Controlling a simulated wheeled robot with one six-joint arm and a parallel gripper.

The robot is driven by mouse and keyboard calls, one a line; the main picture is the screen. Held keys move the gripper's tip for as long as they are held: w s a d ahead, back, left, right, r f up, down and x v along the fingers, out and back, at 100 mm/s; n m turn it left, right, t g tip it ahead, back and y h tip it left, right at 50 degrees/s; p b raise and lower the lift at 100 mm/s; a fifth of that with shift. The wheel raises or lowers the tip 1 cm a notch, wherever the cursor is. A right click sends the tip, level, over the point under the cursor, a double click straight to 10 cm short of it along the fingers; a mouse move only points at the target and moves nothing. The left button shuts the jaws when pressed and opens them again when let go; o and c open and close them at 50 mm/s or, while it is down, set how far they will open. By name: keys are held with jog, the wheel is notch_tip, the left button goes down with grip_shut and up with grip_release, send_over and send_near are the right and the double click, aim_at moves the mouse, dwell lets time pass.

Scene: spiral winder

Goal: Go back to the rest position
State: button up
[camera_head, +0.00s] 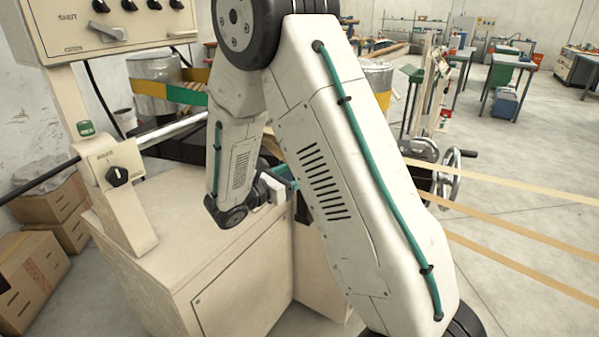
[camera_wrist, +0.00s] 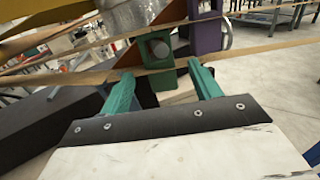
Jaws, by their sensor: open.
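My gripper (camera_wrist: 163,92) shows in the wrist view with its two green fingers apart and nothing between them. Beyond the fingers is a green block with a round grey end (camera_wrist: 158,48), and I cannot tell whether the fingers touch it. In the head view my white arm fills the middle and hides most of my gripper. The cream winder machine (camera_head: 235,280) stands behind and left of my arm. Its control panel (camera_head: 95,22) is at the upper left, and a black knob (camera_head: 118,176) sits on its post.
Tan paper strips (camera_head: 520,232) stretch across the right side. Cardboard boxes (camera_head: 28,285) lie at the lower left. A metal drum (camera_head: 155,82) stands behind the machine. Open floor (camera_head: 540,290) shows at the lower right.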

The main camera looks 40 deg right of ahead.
jog(key=a, duration=0.5)
jog(key=s+a+m+g+y, duration=0.2)
jog(key=s+m+g+y, duration=0.65)
jog(key=s, duration=0.65)
jog(key=s+a+r+m+t+y, duration=0.8)
jog(key=s+a+r+m+y, duration=0.1)
jog(key=s, duration=0.4)
jog(key=shift+s+r+m, duration=0.15)
jog(key=shift+r+m, duration=0.6)
jog(key=shift+r, duration=0.25)
jog(key=shift+y, duration=0.25)
dwell(0.8)
